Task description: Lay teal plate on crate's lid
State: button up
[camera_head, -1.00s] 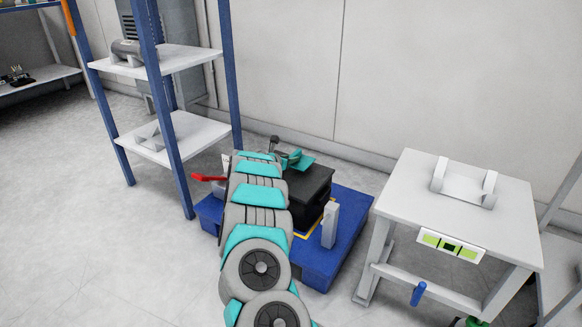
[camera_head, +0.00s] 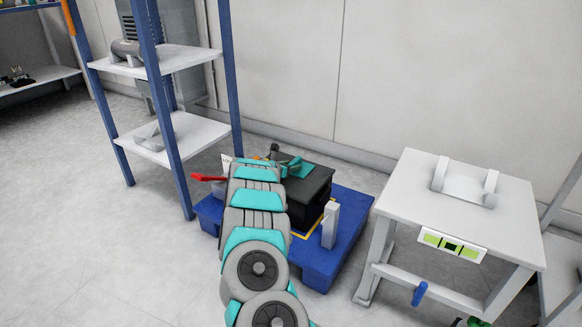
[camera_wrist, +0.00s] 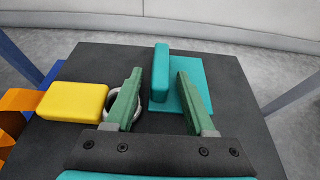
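The teal plate (camera_wrist: 188,96), a flat piece with an upright ridge, lies on the dark lid of the crate (camera_wrist: 85,65) in the wrist view. It also shows on top of the black crate (camera_head: 312,190) in the head view, as a small teal patch (camera_head: 303,170). My gripper (camera_wrist: 159,73) has its two green fingers apart, one on each side of the ridge, with a visible gap on both sides. The fingers hide part of the plate's base.
A yellow block (camera_wrist: 72,101) and a pale ring (camera_wrist: 124,115), partly behind the left finger, are on the lid. The crate stands on a blue pallet (camera_head: 315,262) with a grey post (camera_head: 330,225). A blue-framed shelf (camera_head: 180,135) is left, a white table (camera_head: 410,190) right.

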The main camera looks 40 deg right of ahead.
jog(key=shift+r+p, duration=0.3)
jog(key=shift+p, duration=0.1)
jog(key=shift+s+a, duration=0.1)
jog(key=shift+a, duration=0.2)
jog(key=v, duration=1.1)
jog(key=shift+s+a+b, duration=0.1)
jog(key=shift+a+b, duration=0.05)
jog(key=shift+b, duration=0.15)
